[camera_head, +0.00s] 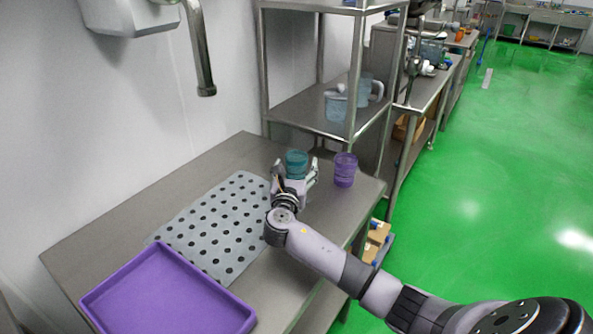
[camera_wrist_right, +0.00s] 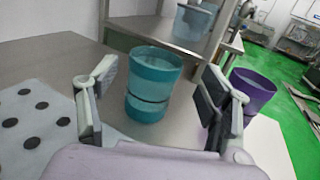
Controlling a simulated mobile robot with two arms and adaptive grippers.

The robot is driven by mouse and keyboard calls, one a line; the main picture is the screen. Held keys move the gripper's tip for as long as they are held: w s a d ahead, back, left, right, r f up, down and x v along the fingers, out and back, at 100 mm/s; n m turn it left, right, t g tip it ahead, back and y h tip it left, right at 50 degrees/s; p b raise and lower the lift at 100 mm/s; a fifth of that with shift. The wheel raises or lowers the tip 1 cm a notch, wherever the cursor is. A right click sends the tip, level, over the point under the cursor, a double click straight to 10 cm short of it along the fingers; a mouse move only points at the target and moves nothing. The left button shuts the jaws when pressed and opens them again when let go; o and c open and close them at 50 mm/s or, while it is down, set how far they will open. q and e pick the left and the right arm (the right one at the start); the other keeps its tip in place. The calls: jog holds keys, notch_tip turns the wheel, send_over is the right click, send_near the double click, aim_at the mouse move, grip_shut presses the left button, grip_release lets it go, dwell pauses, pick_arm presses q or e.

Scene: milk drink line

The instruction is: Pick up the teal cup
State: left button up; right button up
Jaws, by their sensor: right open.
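The teal cup (camera_head: 296,161) stands upright on the steel table, beyond my right gripper (camera_head: 296,172) in the head view. In the right wrist view the teal cup (camera_wrist_right: 152,84) is between the two open fingers of my right gripper (camera_wrist_right: 154,100), with a visible gap on each side. It looks like stacked teal cups, with a dark line between an upper and a lower part. My right gripper is open and holds nothing. My left gripper is not in view.
A purple cup (camera_head: 345,170) stands just right of my right gripper; it also shows in the right wrist view (camera_wrist_right: 252,88). A grey mat with dark holes (camera_head: 213,221) and a purple tray (camera_head: 168,296) lie to the left. A steel shelf (camera_head: 312,108) with pitchers stands behind.

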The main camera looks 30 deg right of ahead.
jog(key=x, duration=0.5)
jog(key=shift+w+a+f, duration=0.15)
jog(key=shift+f, duration=0.15)
jog(key=c, duration=1.1)
